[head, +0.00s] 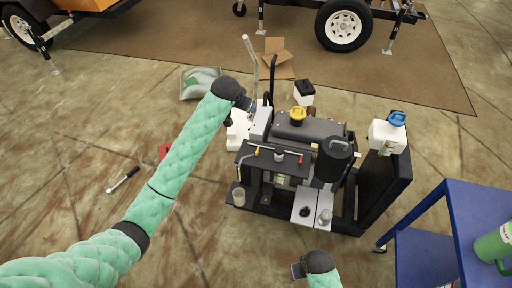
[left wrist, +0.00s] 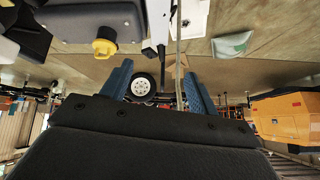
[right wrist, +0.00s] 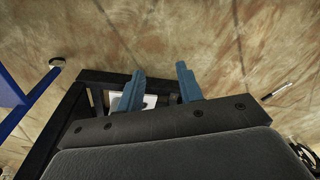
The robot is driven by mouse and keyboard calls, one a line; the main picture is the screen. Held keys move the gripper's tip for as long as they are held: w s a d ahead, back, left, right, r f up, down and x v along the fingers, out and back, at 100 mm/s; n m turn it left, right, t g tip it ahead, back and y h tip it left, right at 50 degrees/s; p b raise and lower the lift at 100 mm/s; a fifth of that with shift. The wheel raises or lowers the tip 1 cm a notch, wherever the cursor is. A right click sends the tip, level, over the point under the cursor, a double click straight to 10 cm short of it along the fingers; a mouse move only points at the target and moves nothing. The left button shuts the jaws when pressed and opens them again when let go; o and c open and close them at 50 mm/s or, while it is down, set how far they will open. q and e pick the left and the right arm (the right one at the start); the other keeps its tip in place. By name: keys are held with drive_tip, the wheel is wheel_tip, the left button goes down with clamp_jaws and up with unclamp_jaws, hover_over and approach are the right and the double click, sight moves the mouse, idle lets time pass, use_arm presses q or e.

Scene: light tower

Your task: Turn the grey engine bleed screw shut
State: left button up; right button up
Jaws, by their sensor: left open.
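The engine (head: 322,130) stands on a black frame in the middle of the head view. I cannot clearly pick out the grey bleed screw; a small grey knob (head: 279,154) sits on the dark plate at the engine's front, between a yellow-tipped and a red-tipped part. My left gripper (head: 248,103) is at the engine's back left, above and apart from it. Its fingers are open and empty in the left wrist view (left wrist: 158,88). My right gripper (head: 297,270) is low in front of the engine frame. Its fingers are apart and empty in the right wrist view (right wrist: 160,84).
A yellow cap (head: 297,114) tops the engine, and a black canister (head: 333,160) stands at its right. A white tank with a blue cap (head: 388,134) is beyond. A blue cart (head: 475,212) stands at right. A wrench (head: 123,180) lies on the open floor at left.

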use_arm(q)
drive_tip(key=w+d+n+g, duration=0.1)
drive_tip(key=w, duration=0.2)
drive_tip(key=n+g+h, duration=0.2)
drive_tip(key=n+g, duration=0.5)
drive_tip(key=n, duration=1.3)
approach(257, 151)
drive_tip(key=shift+w+p+x, duration=0.2)
drive_tip(key=shift+p+x, duration=0.25)
drive_tip(key=shift+x, duration=1.7)
drive_tip(key=shift+w+p+x, duration=0.15)
drive_tip(key=shift+p+x, duration=0.25)
drive_tip(key=shift+x, duration=1.75)
drive_tip(key=shift+w, duration=0.1)
use_arm(e)
wheel_tip(257, 151, down, 10)
drive_tip(key=s, duration=0.1)
drive_tip(key=shift+s+d, duration=0.15)
drive_tip(key=shift+d, duration=0.2)
use_arm(q)
drive_tip(key=shift+c, duration=0.2)
drive_tip(key=c, duration=1)
use_arm(e)
drive_tip(key=shift+r, duration=0.1)
